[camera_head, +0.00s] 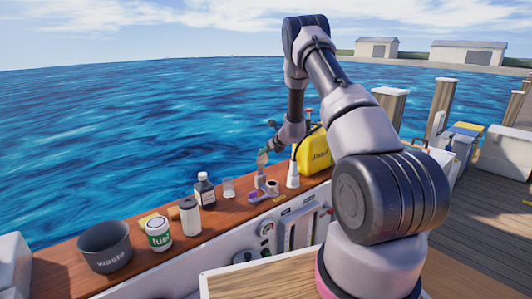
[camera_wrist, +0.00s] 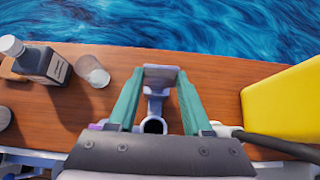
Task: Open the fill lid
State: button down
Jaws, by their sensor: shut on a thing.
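The grey fill lid (camera_wrist: 161,73) is raised above the deck, with a dark round opening (camera_wrist: 153,126) below it in the wrist view. My gripper (camera_wrist: 159,82) has its two green fingers on either side of the lid and is shut on it. My gripper's body hides the near side of the opening in the wrist view.
A yellow jug (camera_head: 314,152) and a white nozzle (camera_head: 293,175) stand to the right. A clear cup (camera_head: 228,187), dark bottle (camera_head: 204,190), white canister (camera_head: 190,217), green-labelled can (camera_head: 158,234) and waste bin (camera_head: 104,247) stand to the left. Water lies beyond the ledge.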

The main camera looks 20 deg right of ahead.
jog(key=shift+c, duration=2.2)
grip_release()
jog(key=shift+w+a+r, duration=0.25)
jog(key=shift+w+a, duration=0.25)
jog(key=shift+o, duration=0.6)
jog(key=shift+w+a+f, duration=0.1)
jog(key=shift+w+f, duration=0.1)
jog(key=v, duration=1.1)
jog(key=shift+d, duration=0.25)
jog(key=shift+f, duration=0.1)
